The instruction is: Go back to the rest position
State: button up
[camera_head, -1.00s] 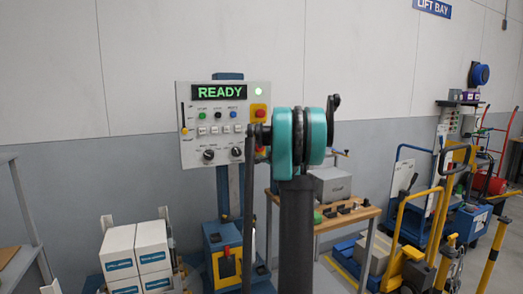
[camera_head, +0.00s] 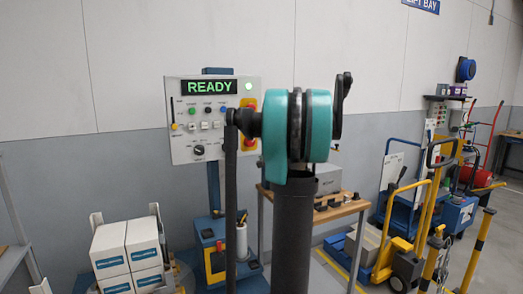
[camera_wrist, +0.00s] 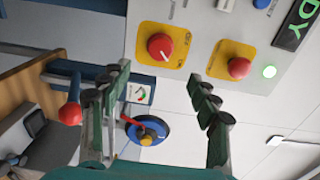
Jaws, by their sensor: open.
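My gripper (camera_wrist: 160,100) is open and empty in the wrist view, its two green and dark fingers apart. The control panel (camera_head: 184,148) stands in front of it, with a lit READY display (camera_head: 209,87) and a green lamp (camera_head: 248,86). In the wrist view, a red knob on a yellow plate (camera_wrist: 160,47) and a red button on a yellow plate (camera_wrist: 238,68) show beyond the fingertips, apart from them. In the head view my arm covers part of the panel's right side, and the gripper itself cannot be made out there.
White boxes (camera_head: 110,251) stand low at the left. A wooden bench (camera_head: 340,210) with a grey case (camera_head: 328,178) is behind my arm. Yellow carts (camera_head: 405,250) and yellow posts (camera_head: 478,250) stand at the right. A blue pedestal (camera_head: 215,255) supports the panel.

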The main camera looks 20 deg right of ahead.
dwell(0.3)
jog(key=s+a+f+n+g+y, duration=0.25)
jog(key=s+a+f+n, duration=0.4)
jog(key=a, duration=0.55)
jog(key=s+a+f+n+g+y, duration=0.2)
jog(key=s+a+f+n+g, duration=0.2)
jog(key=s+a+f, duration=0.45)
jog(key=s+a+f+n+g+h, duration=0.2)
jog(key=s+f+n+g, duration=0.1)
jog(key=s+f, duration=0.6)
jog(key=s+a+f+n+g+h, duration=0.2)
jog(key=s+f, duration=0.7)
jog(key=s, duration=0.6)
jog(key=shift+s+a+f+n+g+h, duration=0.3)
jog(key=shift+n+g+h, duration=0.25)
jog(key=shift+n+g, duration=0.6)
jog(key=shift+w+a+r, duration=0.1)
jog(key=shift+c, duration=0.5)
